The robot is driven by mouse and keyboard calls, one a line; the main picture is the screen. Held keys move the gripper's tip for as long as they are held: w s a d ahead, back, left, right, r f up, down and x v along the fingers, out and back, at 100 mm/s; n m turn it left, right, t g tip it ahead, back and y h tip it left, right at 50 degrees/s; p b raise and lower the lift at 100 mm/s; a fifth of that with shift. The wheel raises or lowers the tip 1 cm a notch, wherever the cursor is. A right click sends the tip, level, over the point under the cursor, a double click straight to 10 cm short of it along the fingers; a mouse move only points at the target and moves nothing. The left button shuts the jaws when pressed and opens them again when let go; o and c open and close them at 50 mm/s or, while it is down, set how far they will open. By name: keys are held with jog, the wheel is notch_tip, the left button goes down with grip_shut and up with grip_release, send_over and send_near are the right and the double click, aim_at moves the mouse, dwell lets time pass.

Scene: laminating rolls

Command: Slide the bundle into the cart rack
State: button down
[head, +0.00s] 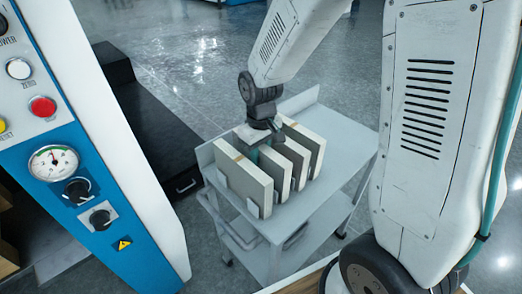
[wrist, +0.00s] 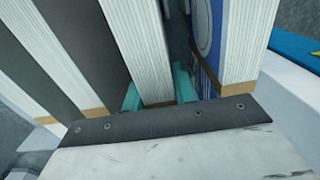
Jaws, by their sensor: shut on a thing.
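My gripper (head: 262,146) is over the cart, pointing down. In the wrist view its teal fingers (wrist: 158,92) are shut on the sides of one upright bundle (wrist: 143,45), a pale stack of sheets with a tan band. In the head view this held bundle (head: 273,175) appears second from the left, standing in line with its neighbours in the cart rack (head: 223,180). Its upper part is partly hidden by my gripper. I cannot tell whether its lower edge rests on the cart (head: 325,165).
A thick bundle (head: 243,178) stands on the left of the held one, with a narrow gap. More bundles (head: 306,148) stand to the right. The cart top is bare at its right. A blue and white machine (head: 110,175) with buttons stands at the left, near a black base (head: 150,130).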

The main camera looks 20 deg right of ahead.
jog(key=c, duration=1)
grip_release()
jog(key=shift+c, duration=0.2)
notch_tip(320, 180, up, 8)
jog(key=shift+f, duration=0.1)
jog(key=s+g, duration=0.1)
jog(key=s, duration=0.2)
jog(key=shift+d+f+m, duration=0.1)
jog(key=shift+d+m, duration=0.05)
jog(key=shift+m, duration=0.25)
jog(key=s+d+r+m+t, duration=0.1)
jog(key=s+r, duration=0.5)
jog(key=s, duration=0.3)
jog(key=s+d+r+m+t, duration=0.1)
jog(key=s+r, duration=0.4)
jog(key=s, duration=0.5)
jog(key=shift+d+r+m, duration=0.4)
jog(key=shift+d, duration=0.1)
